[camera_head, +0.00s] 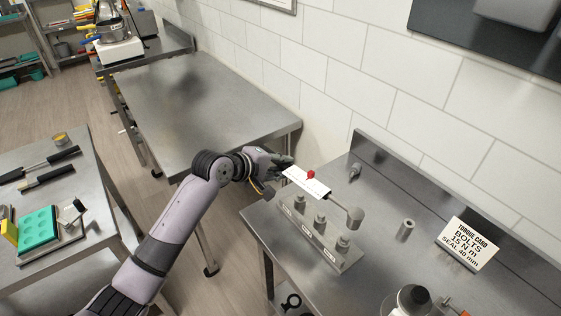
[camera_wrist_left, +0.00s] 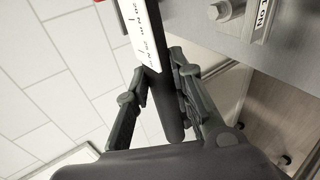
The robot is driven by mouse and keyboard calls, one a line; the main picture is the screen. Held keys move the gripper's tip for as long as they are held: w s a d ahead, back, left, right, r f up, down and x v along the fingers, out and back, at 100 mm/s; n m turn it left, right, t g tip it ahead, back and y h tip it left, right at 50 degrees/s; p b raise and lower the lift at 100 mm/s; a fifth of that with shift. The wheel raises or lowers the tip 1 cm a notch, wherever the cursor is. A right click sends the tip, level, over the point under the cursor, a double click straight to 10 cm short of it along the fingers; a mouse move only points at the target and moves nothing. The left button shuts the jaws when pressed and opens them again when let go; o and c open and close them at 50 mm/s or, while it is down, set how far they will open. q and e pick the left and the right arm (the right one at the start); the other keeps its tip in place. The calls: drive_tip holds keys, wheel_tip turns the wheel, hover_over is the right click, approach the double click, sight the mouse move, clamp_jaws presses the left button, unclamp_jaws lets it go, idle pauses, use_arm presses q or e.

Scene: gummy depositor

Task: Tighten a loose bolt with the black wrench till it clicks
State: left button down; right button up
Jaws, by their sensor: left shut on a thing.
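My left gripper (camera_head: 280,170) is shut on the dark handle of the wrench, and the handle shows between its fingers in the left wrist view (camera_wrist_left: 162,100). The wrench (camera_head: 307,182) has a white marked scale plate, a red knob and a grey round head (camera_head: 355,214). Its head appears near the bolts in the head view; whether it touches one cannot be told. Several bolts stand in a row on a grey metal block (camera_head: 345,263) with white labels. One bolt (camera_wrist_left: 222,9) shows at the top of the left wrist view. My right gripper is not in view.
A torque card (camera_head: 468,244) reads bolts 15 N m, seal 40 mm. A small metal cylinder (camera_head: 405,230) stands right of the block on the steel table (camera_head: 395,275). A round-topped metal item (camera_head: 413,298) is at the front. The long bench (camera_head: 190,90) is largely bare.

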use_arm(q)
drive_tip(key=shift+w+a+f, duration=0.1)
drive_tip(key=shift+w+f, duration=0.4)
drive_tip(key=shift+f, duration=0.4)
drive_tip(key=shift+w+f, duration=0.2)
drive_tip(key=shift+f, duration=0.05)
drive_tip(key=shift+r+p, duration=0.2)
drive_tip(key=shift+p, duration=0.3)
drive_tip(key=shift+a+f, duration=0.1)
drive_tip(key=shift+f, duration=0.25)
wheel_tip(320, 180, down, 3)
drive_tip(key=shift+r+b, duration=0.2)
drive_tip(key=shift+b, duration=0.25)
drive_tip(key=shift+f, duration=0.7)
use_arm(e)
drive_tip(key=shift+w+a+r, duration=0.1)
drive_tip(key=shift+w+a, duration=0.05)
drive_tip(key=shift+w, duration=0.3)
